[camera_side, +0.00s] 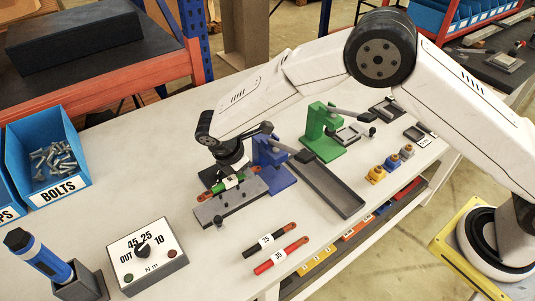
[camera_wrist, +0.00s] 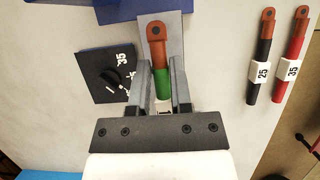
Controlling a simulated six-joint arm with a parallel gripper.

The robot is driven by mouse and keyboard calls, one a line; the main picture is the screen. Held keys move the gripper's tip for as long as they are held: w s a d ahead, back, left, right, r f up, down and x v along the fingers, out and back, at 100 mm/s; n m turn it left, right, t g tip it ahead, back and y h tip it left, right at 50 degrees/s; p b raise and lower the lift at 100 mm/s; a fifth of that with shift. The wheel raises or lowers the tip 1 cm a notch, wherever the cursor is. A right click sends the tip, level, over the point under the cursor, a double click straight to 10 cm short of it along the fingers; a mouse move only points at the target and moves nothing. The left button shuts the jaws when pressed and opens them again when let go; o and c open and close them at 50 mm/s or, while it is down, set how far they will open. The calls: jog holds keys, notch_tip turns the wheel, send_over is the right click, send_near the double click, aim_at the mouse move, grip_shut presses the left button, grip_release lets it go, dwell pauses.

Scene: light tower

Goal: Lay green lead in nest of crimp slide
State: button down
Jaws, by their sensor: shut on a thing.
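The green lead (camera_side: 222,187) has a white label band and orange-brown ends. My gripper (camera_side: 232,172) is shut on it. In the wrist view, the green lead (camera_wrist: 162,86) sits between the two fingers (camera_wrist: 162,95), its lug with a hole pointing to the top of the picture. The grey crimp slide (camera_side: 240,204) lies in front of the blue press (camera_side: 272,162), under the lead. The slide also shows in the wrist view (camera_wrist: 176,22) behind the lug. The nest is hidden by the lead and gripper, and I cannot tell whether the lead touches the slide.
A black lead (camera_side: 265,239) marked 25 and a red lead (camera_side: 281,255) marked 35 lie on the table. A dial box (camera_side: 147,262) stands front left. A green press (camera_side: 322,130) and a dark tray (camera_side: 325,188) are to the right. A blue bolts bin (camera_side: 45,165) is left.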

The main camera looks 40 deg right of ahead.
aim_at(235, 176)
jog(key=shift+f, duration=2.45)
jog(key=shift+f, duration=0.15)
jog(key=shift+c, duration=2.2)
grip_release()
jog(key=shift+v, duration=3.9)
